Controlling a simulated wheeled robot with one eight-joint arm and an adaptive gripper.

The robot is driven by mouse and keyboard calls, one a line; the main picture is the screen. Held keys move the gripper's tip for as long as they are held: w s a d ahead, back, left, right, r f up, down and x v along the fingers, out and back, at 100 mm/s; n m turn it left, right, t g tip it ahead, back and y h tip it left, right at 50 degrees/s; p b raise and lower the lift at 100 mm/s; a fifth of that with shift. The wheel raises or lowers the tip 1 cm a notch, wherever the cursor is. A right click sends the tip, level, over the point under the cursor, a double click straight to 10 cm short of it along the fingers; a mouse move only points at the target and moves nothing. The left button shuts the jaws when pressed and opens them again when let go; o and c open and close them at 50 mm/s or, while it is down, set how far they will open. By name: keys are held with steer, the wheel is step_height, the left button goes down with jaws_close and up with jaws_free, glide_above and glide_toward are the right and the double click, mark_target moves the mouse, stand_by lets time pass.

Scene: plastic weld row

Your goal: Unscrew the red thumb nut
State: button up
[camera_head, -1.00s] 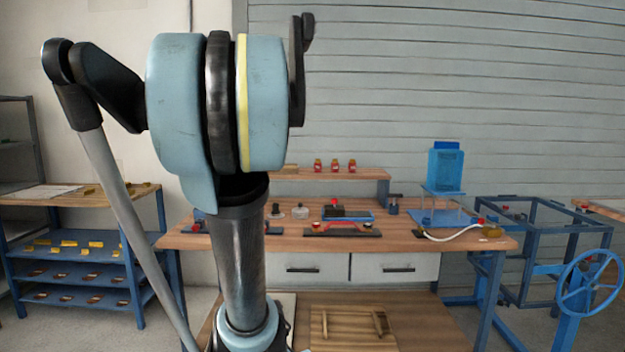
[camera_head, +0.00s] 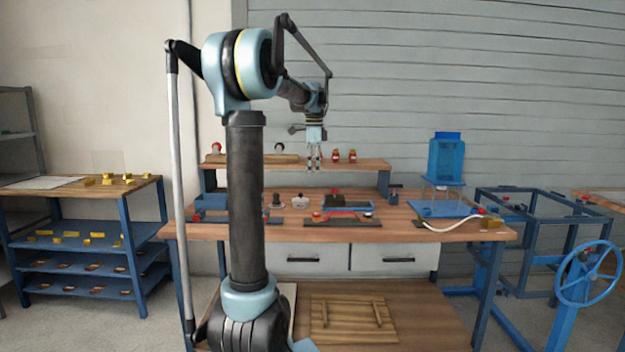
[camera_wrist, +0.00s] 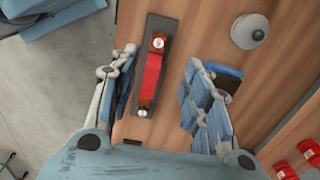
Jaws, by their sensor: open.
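My gripper (camera_head: 314,160) hangs pointing down over the bench, in front of the raised shelf. In the wrist view my gripper (camera_wrist: 160,62) is open and empty, its fingers apart. Between and below them lies a dark plate (camera_wrist: 156,22) with a red bar (camera_wrist: 151,75) along it. Which is the thumb nut I cannot tell. The red bar also shows in the head view (camera_head: 343,213).
A round grey object (camera_wrist: 250,30) and a partly hidden blue block (camera_wrist: 228,72) lie right of the plate. Red-capped jars (camera_head: 352,156) stand on the shelf (camera_head: 365,164). A blue tank (camera_head: 447,158) and pale hose (camera_head: 452,225) are at the right. The bench front (camera_head: 400,232) is clear.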

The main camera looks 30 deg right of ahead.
mark_target(317, 215)
step_height(317, 215, down, 17)
steer(key=shift+f, duration=0.15)
stand_by(0.6)
steer(key=c, duration=1)
steer(key=shift+o, duration=0.2)
steer(key=n, duration=0.4)
steer(key=shift+s+d+n, duration=0.1)
steer(key=shift+s+n, duration=0.15)
steer(key=shift+n, duration=0.05)
steer(key=n, duration=0.4)
steer(key=shift+s+d+n, duration=0.15)
steer(key=shift+s+n, duration=0.05)
steer(key=shift+n, duration=0.2)
steer(key=n, duration=0.4)
steer(key=shift+s+n, duration=0.25)
steer(key=shift+n, duration=0.15)
steer(key=n, duration=0.5)
steer(key=shift+s, duration=0.3)
